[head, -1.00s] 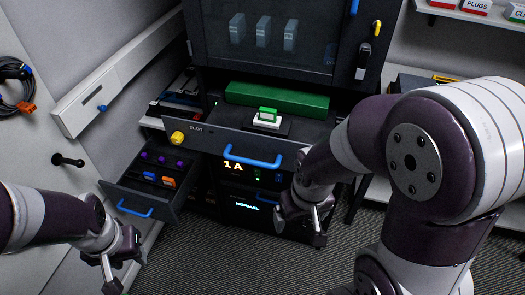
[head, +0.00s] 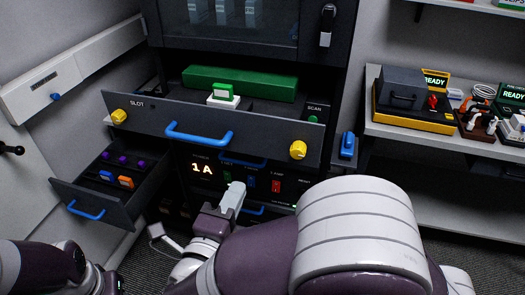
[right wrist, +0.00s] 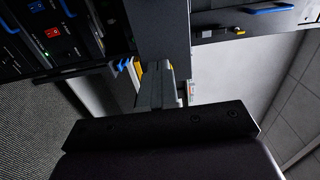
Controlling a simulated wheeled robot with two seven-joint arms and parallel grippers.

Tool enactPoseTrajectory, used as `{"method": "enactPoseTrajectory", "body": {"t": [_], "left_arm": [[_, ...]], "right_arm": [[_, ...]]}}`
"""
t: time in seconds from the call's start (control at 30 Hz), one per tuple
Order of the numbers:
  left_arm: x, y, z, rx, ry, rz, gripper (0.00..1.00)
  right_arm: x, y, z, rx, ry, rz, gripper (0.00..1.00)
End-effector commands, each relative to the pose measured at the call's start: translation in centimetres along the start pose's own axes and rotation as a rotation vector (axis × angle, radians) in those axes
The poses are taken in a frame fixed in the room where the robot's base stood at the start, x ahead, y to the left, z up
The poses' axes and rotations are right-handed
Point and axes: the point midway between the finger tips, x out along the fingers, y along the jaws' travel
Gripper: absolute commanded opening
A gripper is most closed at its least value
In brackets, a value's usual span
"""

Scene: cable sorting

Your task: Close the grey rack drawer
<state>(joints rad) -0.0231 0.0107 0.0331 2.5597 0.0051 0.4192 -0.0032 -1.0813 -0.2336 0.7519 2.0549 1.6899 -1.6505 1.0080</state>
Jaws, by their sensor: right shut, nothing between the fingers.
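The grey rack drawer (head: 255,133) is pulled out of the dark rack. It has a blue bar handle (head: 199,135) and a yellow knob at each end of its front. A green block (head: 240,84) and a small white-and-green device (head: 223,94) show behind its front panel. My right gripper (head: 234,194) is shut and empty, below and in front of the drawer front, apart from the handle in the picture. Its shut fingers also show in the right wrist view (right wrist: 155,88), near a grey panel. My left gripper (head: 106,284) is mostly cut off at the bottom left.
A smaller dark drawer (head: 97,200) with a blue handle stands open at lower left, holding purple and orange pieces. A lit "1A" panel (head: 201,169) sits under the rack drawer. Shelves at right hold a yellow-black case (head: 413,107) and several devices. A wall stands at left.

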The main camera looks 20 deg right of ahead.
Motion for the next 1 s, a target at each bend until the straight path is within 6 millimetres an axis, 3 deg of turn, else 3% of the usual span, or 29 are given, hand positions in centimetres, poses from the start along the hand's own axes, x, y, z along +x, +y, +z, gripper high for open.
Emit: {"method": "enactPoseTrajectory", "body": {"t": [0.17, 0.6, 0.8, 1.0], "left_arm": [[-0.6, 0.0, -0.1, 0.000, -0.001, 0.000, 0.43], [-2.1, 0.0, -0.2, 0.000, -0.001, 0.000, 0.43], [-2.4, 0.0, -0.3, 0.000, -0.001, 0.000, 0.43], [-2.4, 0.0, -0.3, 0.000, -0.001, 0.000, 0.43]], "right_arm": [[2.6, -0.1, -0.1, 0.001, 0.005, 0.002, 0.00], [11.7, -0.1, 0.0, -0.002, 0.001, 0.003, 0.00], [13.5, 0.1, 0.1, -0.001, -0.003, 0.003, 0.00], [13.8, 0.2, 0.1, -0.001, -0.004, 0.004, 0.00]]}}
